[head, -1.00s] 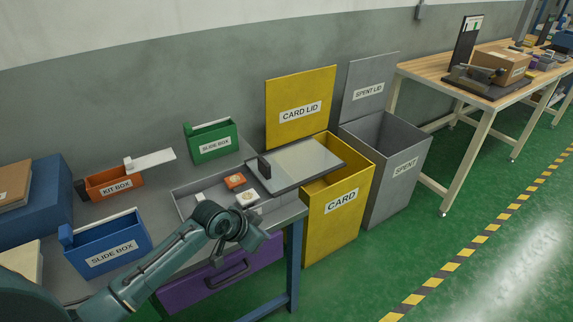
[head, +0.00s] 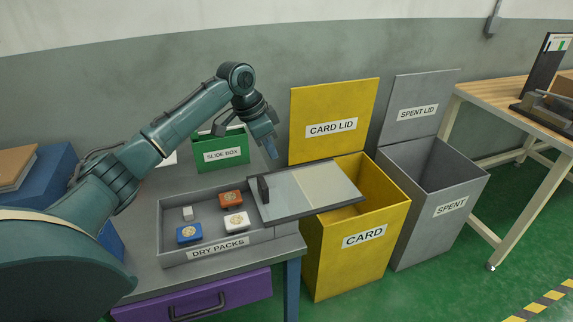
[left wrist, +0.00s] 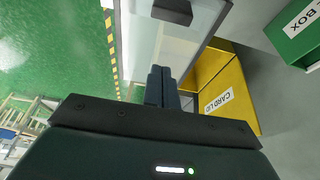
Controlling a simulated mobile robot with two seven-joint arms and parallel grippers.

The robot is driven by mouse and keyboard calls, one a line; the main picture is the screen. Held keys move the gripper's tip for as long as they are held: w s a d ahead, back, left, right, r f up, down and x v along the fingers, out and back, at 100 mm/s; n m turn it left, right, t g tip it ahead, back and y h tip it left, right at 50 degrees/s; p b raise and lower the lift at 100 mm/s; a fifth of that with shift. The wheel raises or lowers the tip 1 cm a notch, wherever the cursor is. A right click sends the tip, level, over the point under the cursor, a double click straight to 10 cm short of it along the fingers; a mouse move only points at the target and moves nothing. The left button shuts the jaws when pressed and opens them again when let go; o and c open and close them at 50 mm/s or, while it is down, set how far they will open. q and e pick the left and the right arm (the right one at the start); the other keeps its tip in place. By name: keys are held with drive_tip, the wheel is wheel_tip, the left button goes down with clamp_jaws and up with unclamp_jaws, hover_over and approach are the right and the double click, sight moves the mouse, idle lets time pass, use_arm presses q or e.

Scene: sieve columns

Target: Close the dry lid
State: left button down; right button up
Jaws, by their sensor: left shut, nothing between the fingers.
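The dry packs tray (head: 170,222) sits open on the bench with several small packs inside. A flat grey lid (head: 325,185) with an upright black handle (head: 264,189) lies slid off to its right, reaching over the yellow card bin. I take it for the dry lid. In the left wrist view the lid (left wrist: 190,48) and its black handle (left wrist: 172,11) show beyond the fingers. My left gripper (head: 273,153) is shut and empty, raised above the lid's back edge and apart from the handle. It also shows in the left wrist view (left wrist: 161,72). My right gripper is out of view.
The green slide box (head: 222,153) stands behind the tray. The card bin (head: 350,240) and the spent bin (head: 432,205) stand open right of the bench. The upright yellow card lid (head: 334,120) is close behind my gripper. A purple drawer (head: 195,298) is below the bench top.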

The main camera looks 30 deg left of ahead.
use_arm(q)
hover_over(272, 194)
drive_tip(key=w+d, duration=0.2)
wheel_tip(272, 194, down, 8)
drive_tip(key=shift+f+b, duration=0.1)
drive_tip(key=shift+b, duration=0.3)
drive_tip(key=shift+s+a+f, duration=0.2)
drive_tip(key=shift+s+a, duration=0.8)
drive_tip(key=shift+s, duration=0.1)
drive_tip(key=shift+s+a, duration=0.2)
drive_tip(key=shift+s, duration=0.15)
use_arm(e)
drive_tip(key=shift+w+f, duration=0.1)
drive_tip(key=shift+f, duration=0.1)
use_arm(q)
drive_tip(key=shift+a+p, duration=0.1)
drive_tip(key=shift+p, duration=0.25)
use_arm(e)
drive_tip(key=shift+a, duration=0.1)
